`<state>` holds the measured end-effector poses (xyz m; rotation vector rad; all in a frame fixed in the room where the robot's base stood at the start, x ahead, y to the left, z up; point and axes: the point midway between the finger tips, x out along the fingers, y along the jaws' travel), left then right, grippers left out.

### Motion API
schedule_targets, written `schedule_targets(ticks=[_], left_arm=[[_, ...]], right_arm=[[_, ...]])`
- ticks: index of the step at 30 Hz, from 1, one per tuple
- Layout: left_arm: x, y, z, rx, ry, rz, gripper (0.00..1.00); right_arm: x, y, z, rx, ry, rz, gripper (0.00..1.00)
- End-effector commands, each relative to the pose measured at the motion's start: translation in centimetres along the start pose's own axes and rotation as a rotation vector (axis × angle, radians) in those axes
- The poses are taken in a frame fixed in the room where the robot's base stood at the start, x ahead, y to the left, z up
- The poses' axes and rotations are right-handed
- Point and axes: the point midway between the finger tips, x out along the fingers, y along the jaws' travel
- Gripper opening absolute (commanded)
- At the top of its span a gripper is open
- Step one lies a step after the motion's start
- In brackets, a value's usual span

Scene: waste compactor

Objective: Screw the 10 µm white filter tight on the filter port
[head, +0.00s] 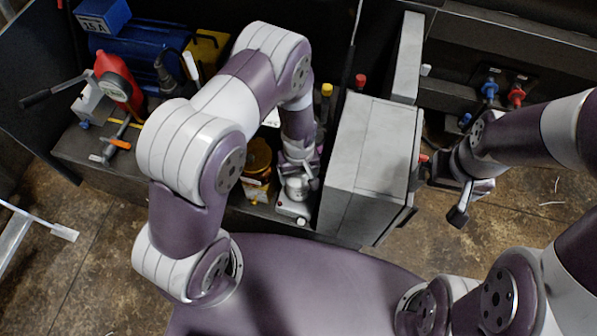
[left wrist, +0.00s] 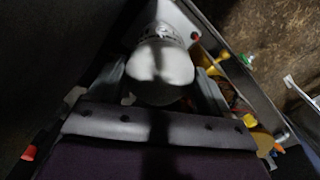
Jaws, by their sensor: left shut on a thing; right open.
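The white filter (head: 297,188) is a short white cylinder on the filter port (head: 292,209), a light block with small red knobs at its front. I cannot tell how tightly it is seated. My left gripper (head: 300,168) comes down on the filter from above and is shut on it. In the left wrist view the filter (left wrist: 160,72) fills the space between my two fingers (left wrist: 160,88), and its printed label is too blurred to read. My right gripper (head: 464,196) is open and empty, to the right of the grey cabinet.
The grey cabinet (head: 372,150) stands close to the right of the filter. An amber jar (head: 258,157) is close to its left. Blue and red connectors (head: 503,92) are at the upper right.

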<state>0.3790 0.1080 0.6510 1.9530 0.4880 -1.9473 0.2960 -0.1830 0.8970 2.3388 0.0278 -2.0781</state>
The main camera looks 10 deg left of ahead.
Motion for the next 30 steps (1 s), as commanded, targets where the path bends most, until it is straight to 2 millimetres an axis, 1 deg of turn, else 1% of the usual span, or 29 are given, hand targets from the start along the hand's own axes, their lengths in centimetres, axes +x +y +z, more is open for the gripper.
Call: schedule_targets(ticks=[7,25,26,27,28,30], left_arm=[[-0.13,0.03,-0.03,0.0,0.001,0.001,0.5],[0.3,0.03,-0.03,0.0,0.001,0.001,0.5],[0.29,0.03,-0.03,0.0,0.001,0.001,0.69],[0.29,0.03,-0.03,0.0,0.001,0.001,0.56],[0.29,0.03,-0.03,0.0,0.001,0.001,0.48],[0.29,0.03,-0.03,0.001,0.001,0.001,0.47]], right_arm=[[-0.27,0.0,-0.03,0.0,0.0,0.0,1.0],[0.02,0.0,0.0,0.0,0.0,0.0,1.0],[0.02,0.0,0.0,0.0,0.0,0.0,1.0],[0.02,0.0,0.0,0.0,0.0,0.0,1.0],[0.02,0.0,0.0,0.0,0.0,0.0,1.0],[0.01,0.0,0.0,0.0,0.0,0.0,1.0]])
